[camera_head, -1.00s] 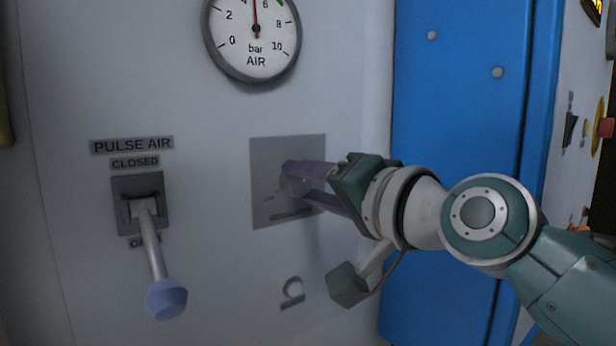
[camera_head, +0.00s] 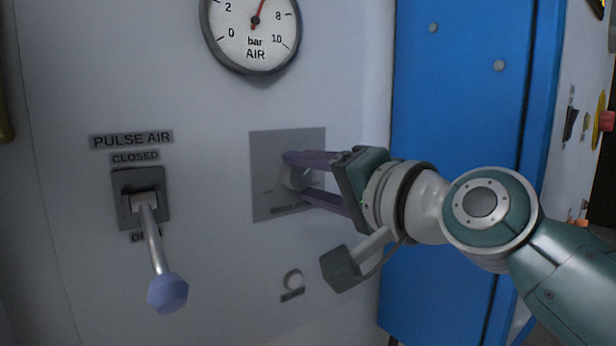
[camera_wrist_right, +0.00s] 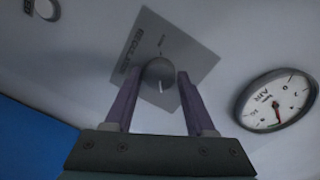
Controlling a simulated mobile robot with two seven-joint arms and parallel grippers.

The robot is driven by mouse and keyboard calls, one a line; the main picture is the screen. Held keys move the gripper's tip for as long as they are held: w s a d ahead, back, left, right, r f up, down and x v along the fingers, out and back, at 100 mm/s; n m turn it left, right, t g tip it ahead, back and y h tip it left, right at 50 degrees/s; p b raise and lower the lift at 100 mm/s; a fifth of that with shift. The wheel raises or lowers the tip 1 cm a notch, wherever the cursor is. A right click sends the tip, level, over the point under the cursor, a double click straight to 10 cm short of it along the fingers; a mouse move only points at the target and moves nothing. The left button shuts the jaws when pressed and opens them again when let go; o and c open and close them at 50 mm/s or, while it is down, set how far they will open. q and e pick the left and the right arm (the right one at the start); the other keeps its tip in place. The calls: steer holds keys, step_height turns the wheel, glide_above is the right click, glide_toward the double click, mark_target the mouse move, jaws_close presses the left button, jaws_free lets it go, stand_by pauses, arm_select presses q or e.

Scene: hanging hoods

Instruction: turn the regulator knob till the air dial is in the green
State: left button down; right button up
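The grey regulator knob (camera_head: 292,178) sits on a grey plate (camera_head: 265,205) on the pale panel. My right gripper (camera_head: 297,175) has its two purple fingers on either side of the knob and appears shut on it. In the right wrist view the knob (camera_wrist_right: 159,73) shows between the fingertips, with a light mark on its face. The air dial (camera_head: 253,35) is above, cut off at the top. Its red needle leans right of upright, between 2 and 8; no green band is visible in the head view. The dial also shows in the wrist view (camera_wrist_right: 275,102). My left gripper is out of view.
A pulse air lever (camera_head: 158,250) with a blue knob hangs at the left, under a CLOSED label. A small round fitting (camera_head: 293,280) is below the plate. A blue door or panel (camera_head: 460,130) is behind my right arm.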

steer(key=o, duration=0.3)
steer(key=v, duration=1)
steer(key=shift+b, duration=0.3)
steer(key=shift+f, duration=0.1)
